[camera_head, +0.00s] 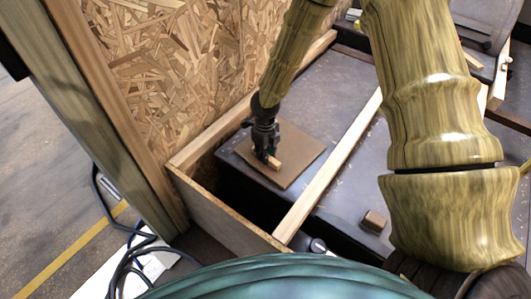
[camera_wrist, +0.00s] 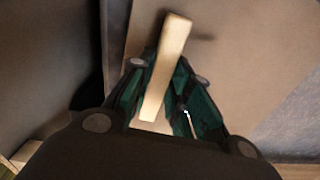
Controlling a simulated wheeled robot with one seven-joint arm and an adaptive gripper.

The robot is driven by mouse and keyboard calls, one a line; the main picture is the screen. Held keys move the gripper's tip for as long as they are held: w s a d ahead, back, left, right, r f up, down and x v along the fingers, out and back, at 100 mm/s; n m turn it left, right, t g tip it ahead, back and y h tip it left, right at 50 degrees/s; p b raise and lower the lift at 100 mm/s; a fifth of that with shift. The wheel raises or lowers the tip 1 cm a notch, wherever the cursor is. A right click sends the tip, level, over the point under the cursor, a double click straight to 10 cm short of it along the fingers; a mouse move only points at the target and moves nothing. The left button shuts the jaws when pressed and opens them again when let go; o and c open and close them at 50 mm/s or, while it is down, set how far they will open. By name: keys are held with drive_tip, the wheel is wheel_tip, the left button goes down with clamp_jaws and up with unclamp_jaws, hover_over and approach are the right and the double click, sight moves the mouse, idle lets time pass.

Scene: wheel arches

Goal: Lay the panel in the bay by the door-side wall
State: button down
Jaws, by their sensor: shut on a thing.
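The panel (camera_head: 297,150) is a brown square board with a pale wooden grip block (camera_head: 272,162) on its top. It is in the bay between the chipboard wall and a long pale batten, over a dark box-like surface. My gripper (camera_head: 266,152) points down and is shut on the grip block. In the wrist view the block (camera_wrist: 172,50) stands between the fingers (camera_wrist: 160,105), with the panel (camera_wrist: 245,50) behind it. The panel looks about level. I cannot tell whether it rests on the dark surface or hangs just above it.
The chipboard wall (camera_head: 190,75) with an upright post (camera_head: 120,110) bounds the left. A low board (camera_head: 225,215) closes the bay's near end, with a dark gap behind it. The batten (camera_head: 328,170) runs along the right. A small brown block (camera_head: 374,221) lies beyond it. Cables (camera_head: 125,262) lie at lower left.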

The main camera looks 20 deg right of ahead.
drive_tip(key=c, duration=1.2)
unclamp_jaws()
drive_tip(key=shift+c, duration=0.2)
drive_tip(key=shift+r, duration=0.1)
wheel_tip(320, 180, up, 12)
drive_tip(key=shift+d, duration=0.1)
